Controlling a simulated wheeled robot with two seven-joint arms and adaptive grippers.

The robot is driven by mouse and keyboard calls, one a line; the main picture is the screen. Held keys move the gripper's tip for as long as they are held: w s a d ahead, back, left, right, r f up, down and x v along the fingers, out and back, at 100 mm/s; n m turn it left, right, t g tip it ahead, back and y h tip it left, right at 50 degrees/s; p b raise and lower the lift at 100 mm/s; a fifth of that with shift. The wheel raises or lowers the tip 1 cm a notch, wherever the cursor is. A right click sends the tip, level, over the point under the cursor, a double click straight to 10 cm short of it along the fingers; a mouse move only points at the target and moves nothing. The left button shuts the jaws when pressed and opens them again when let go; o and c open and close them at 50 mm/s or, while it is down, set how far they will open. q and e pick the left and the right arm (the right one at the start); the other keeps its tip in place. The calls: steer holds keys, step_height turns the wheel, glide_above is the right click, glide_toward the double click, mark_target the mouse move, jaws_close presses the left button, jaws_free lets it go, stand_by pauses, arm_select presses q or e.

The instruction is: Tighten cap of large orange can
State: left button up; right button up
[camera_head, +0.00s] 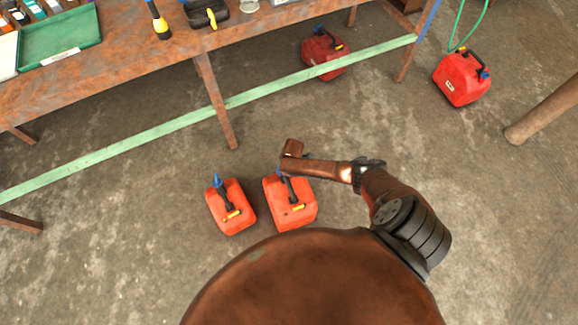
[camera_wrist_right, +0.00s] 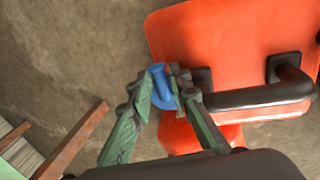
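The large orange can (camera_head: 298,208) stands on the concrete floor, with a black handle and a yellow part on top. Its far end is partly hidden by my right arm. My right gripper (camera_head: 291,150) is over that far end. In the right wrist view, the orange can (camera_wrist_right: 230,45) fills the upper right, with its black handle (camera_wrist_right: 262,97) at the right. The blue cap (camera_wrist_right: 159,86) sits between the two fingers of my right gripper (camera_wrist_right: 163,76), which appear closed on it from both sides. My left gripper is not in view.
A smaller orange can (camera_head: 231,210) with a blue cap stands close to the left. Another red can (camera_head: 325,50) is under the rusty workbench (camera_head: 130,65), and one (camera_head: 462,80) stands at the upper right. A green bench rail (camera_head: 170,125) lies beyond the cans.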

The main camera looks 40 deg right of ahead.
steer(key=shift+o, duration=1.1)
step_height(320, 180, up, 12)
steer(key=s, duration=0.2)
steer(key=shift+a, duration=0.35)
steer(key=shift+s+f, duration=0.1)
steer(key=shift+f, duration=0.05)
